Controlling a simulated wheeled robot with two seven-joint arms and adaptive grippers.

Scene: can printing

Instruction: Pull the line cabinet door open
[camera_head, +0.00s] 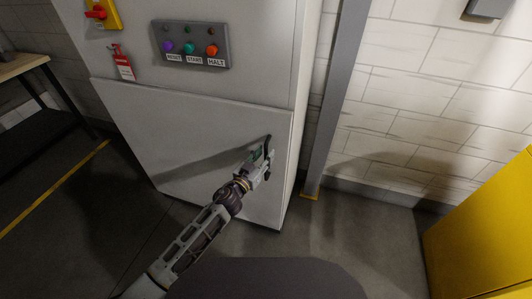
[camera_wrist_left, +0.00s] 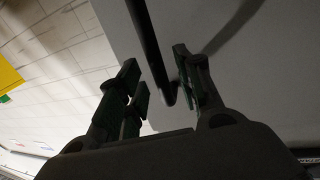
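The line cabinet door (camera_head: 165,130) is a grey panel on the lower part of the cabinet, and it looks closed. Its black bar handle (camera_head: 268,142) is near the door's right edge. My left gripper (camera_head: 262,162) is at the handle. In the left wrist view the handle (camera_wrist_left: 151,45) runs between the two spread fingers of the left gripper (camera_wrist_left: 158,82). Gaps show on both sides of the bar, more clearly on the left. The handle's lower end hooks in near the right finger. My right gripper is not in view.
A button panel (camera_head: 190,45) with REBOT-like, START and HALT labels is above the door. A red tag (camera_head: 122,64) and a red switch on yellow (camera_head: 100,13) are at its left. A grey post (camera_head: 335,100) stands right of the cabinet. A yellow object (camera_head: 485,235) is far right.

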